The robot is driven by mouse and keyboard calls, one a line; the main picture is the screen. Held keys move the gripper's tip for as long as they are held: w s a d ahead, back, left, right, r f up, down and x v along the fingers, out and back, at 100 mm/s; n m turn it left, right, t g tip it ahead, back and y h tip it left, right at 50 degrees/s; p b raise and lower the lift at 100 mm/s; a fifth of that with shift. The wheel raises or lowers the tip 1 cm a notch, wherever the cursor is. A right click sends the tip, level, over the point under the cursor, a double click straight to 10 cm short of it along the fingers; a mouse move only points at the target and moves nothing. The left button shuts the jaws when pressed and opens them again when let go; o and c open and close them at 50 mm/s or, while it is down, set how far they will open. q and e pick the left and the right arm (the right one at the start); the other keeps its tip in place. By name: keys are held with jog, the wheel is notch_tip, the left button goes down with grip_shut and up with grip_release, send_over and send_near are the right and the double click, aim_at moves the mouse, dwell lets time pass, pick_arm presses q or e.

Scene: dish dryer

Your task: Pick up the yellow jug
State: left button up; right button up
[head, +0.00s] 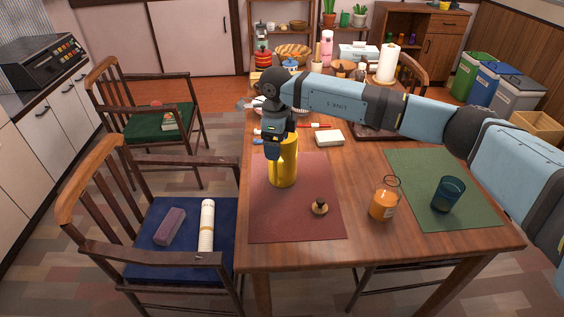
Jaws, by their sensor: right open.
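The yellow jug (286,170) stands upright on the dark red mat (270,223) on the wooden table. My right arm reaches in from the right, and its open gripper (275,152) points down at the jug's upper left side. The gripper overlaps the jug's rim in the picture and hides part of it. I cannot tell whether the fingers touch the jug or straddle its wall or handle. My left gripper is not in view.
A small dark-knobbed lid (320,206) lies on the red mat. A white block (329,138) lies behind the jug. Chairs flank the table's left edge.

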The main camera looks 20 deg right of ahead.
aim_at(281, 161)
jog(key=f, duration=0.5)
jog(key=shift+s+a+f+b, duration=0.1)
jog(key=shift+s+b, duration=0.1)
jog(key=shift+b, duration=0.2)
jog(key=c, duration=1.5)
